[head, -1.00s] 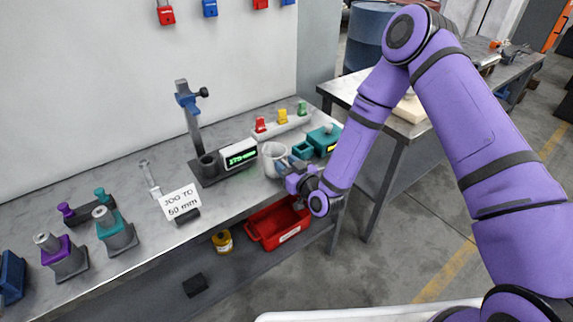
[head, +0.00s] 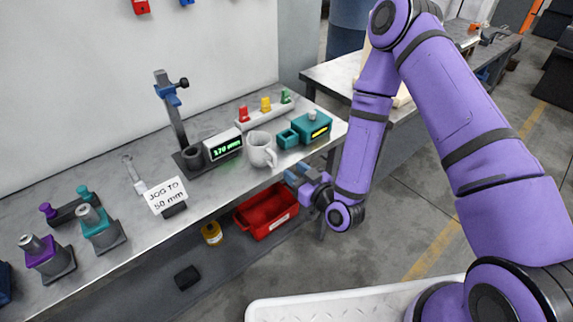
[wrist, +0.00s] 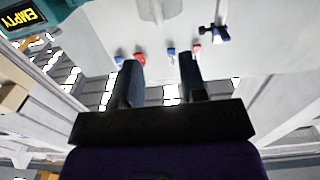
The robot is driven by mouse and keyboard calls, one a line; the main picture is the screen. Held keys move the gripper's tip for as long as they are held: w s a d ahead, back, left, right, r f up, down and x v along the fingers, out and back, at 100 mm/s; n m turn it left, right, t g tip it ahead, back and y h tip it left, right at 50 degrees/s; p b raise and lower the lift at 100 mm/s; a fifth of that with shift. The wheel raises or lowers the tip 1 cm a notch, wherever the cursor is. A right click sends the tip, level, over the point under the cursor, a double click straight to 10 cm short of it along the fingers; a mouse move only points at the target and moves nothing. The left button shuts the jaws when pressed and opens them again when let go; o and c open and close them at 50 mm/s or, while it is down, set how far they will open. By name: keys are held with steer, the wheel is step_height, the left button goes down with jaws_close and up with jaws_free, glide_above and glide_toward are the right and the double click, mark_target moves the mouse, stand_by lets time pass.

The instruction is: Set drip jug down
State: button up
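The drip jug (head: 260,151), pale grey with a side handle, stands upright on the workbench (head: 225,192), near its front edge. My gripper (head: 290,175) is in front of the bench edge, to the right of and below the jug, apart from it. In the wrist view my gripper (wrist: 160,62) has its two dark fingers spread with nothing between them. A pale shape at the top of the wrist view may be the jug, but I cannot tell.
A stand with a green-digit display (head: 223,147) is left of the jug. A small teal cup (head: 288,139) and a teal box (head: 313,128) are to its right; the box reads EMPTY in the wrist view (wrist: 40,15). A red bin (head: 266,212) sits below.

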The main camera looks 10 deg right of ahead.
steer(key=shift+s+d, duration=0.25)
steer(key=shift+s, duration=0.15)
steer(key=w+d+r+n+g+h, duration=0.1)
steer(key=w+d+r+g+h, duration=0.2)
steer(key=r, duration=0.5)
steer(key=w+d+r+g+h, duration=0.1)
steer(key=w+d+r+h, duration=0.15)
steer(key=d+r, duration=0.45)
steer(key=s+d+r+m+g+h, duration=0.1)
steer(key=s+d+r+m+h, duration=0.15)
steer(key=r, duration=0.45)
steer(key=s+d+r+m+g+h, duration=0.1)
steer(key=s+d+r, duration=0.25)
steer(key=r, duration=0.25)
steer(key=s+d+r+m+g, duration=0.1)
steer(key=s+d+r, duration=0.1)
steer(key=s, duration=0.5)
steer(key=s+d+r+m+g, duration=0.1)
steer(key=s+r+m, duration=0.1)
steer(key=s+r, duration=0.3)
steer(key=s+d+r+m+g+h, duration=0.1)
steer(key=s+d+r, duration=0.1)
steer(key=s, duration=0.9)
steer(key=shift+d+r+g, duration=0.3)
steer(key=shift+d+r, duration=0.05)
steer(key=shift+r, duration=0.4)
steer(key=shift+a+m, duration=0.15)
steer(key=shift+m, duration=0.1)
